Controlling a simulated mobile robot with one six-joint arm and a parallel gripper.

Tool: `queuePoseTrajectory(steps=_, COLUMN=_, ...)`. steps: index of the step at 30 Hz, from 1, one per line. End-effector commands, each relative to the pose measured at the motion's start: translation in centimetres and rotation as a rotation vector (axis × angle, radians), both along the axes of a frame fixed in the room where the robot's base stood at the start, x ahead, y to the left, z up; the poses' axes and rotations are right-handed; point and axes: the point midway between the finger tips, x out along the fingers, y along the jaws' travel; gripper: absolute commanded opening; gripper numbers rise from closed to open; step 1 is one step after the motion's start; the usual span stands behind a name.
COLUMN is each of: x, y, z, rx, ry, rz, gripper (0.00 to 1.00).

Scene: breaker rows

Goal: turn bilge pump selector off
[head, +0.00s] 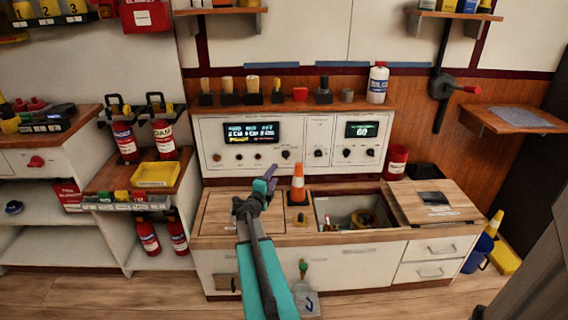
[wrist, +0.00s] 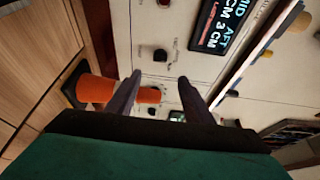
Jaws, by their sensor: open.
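A white control panel (head: 300,140) stands at the back of the counter, with a row of small dark knobs under two lit displays. The labels are too small to read, so I cannot tell which knob is the bilge pump selector. One dark knob (head: 285,154) sits right of the left display (head: 251,132). My gripper (head: 268,178) is in front of and below this part of the panel, open and empty. In the wrist view my two fingers (wrist: 160,78) are spread and point at the panel; a black knob (wrist: 160,56) shows beyond the gap between them, apart from them.
An orange and white cone (head: 298,184) stands on the counter close right of my gripper; in the wrist view its body (wrist: 95,88) passes behind one finger. An open sink-like well (head: 325,222) lies further right. Bottles and holders line the shelf above the panel.

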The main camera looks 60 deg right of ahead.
Motion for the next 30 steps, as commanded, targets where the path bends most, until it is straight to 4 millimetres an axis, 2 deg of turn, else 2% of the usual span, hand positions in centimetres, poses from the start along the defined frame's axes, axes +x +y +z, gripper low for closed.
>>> queuePoseTrajectory(steps=14, x=0.2, y=-0.4, z=0.0, rx=0.000, ry=0.001, rz=0.001, gripper=0.47)
queuePoseTrajectory(steps=20, x=0.5, y=-1.7, z=0.0, rx=-0.001, ry=0.001, rz=0.001, gripper=0.47)
queuePoseTrajectory(steps=30, x=1.3, y=-5.0, z=-0.1, rx=-0.001, ry=0.002, rz=0.001, gripper=0.47)
